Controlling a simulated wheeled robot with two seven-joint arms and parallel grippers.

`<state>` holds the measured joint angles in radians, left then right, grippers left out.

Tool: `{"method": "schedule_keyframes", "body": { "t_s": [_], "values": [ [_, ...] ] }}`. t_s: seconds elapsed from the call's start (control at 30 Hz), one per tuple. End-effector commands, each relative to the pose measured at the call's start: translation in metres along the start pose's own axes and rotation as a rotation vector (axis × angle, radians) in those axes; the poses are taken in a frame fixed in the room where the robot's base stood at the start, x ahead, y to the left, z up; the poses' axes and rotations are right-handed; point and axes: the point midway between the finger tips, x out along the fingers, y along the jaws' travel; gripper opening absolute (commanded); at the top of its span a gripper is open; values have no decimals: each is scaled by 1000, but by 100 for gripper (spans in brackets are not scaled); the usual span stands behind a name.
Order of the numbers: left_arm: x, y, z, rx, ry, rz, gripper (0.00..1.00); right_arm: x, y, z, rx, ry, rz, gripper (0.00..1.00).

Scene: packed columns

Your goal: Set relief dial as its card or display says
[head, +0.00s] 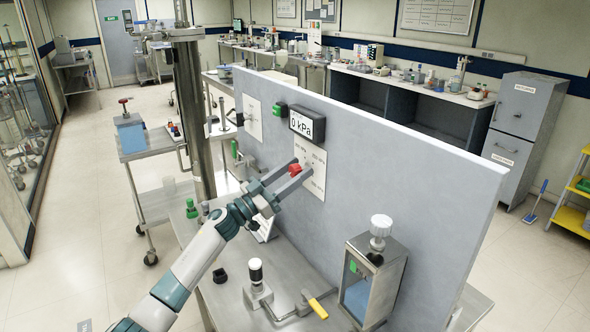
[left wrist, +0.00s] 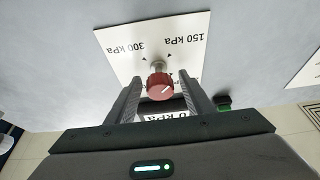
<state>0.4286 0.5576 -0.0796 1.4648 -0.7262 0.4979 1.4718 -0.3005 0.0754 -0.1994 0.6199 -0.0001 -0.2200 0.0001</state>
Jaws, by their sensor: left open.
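The relief dial is a red knob (head: 295,170) on the grey upright panel, in front of a white card (head: 316,178). The card (left wrist: 125,45) reads 300 kPa and 150 kPa with small arrow marks, upside down; the rest is covered. A display (head: 307,126) above reads 0 kPa. My left gripper (head: 304,167) is open, its fingers on either side of the knob, with gaps visible in the left wrist view. My right gripper is out of view.
A green button box (head: 280,110) and another card (head: 252,117) are on the panel. On the bench below stand a metal tank with a white knob (head: 381,225), a black-topped valve (head: 256,275) and a yellow-handled lever (head: 317,306).

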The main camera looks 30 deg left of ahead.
Motion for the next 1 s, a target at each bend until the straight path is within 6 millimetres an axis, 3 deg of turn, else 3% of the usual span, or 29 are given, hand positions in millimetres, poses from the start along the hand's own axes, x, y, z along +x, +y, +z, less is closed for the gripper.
{"method": "schedule_keyframes", "body": {
  "t_s": [0.2, 0.37, 0.67, 1.0],
  "values": [
    [0, 0, 0, 0, 0, 0, 45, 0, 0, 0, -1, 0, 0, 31],
    [0, 0, 0, 0, 0, 0, 7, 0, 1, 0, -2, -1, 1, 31],
    [-1, 0, 0, 13, 0, 5, 6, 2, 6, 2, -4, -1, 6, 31],
    [-2, -1, 2, 135, -1, 55, 6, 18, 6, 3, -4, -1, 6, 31]
  ]
}}
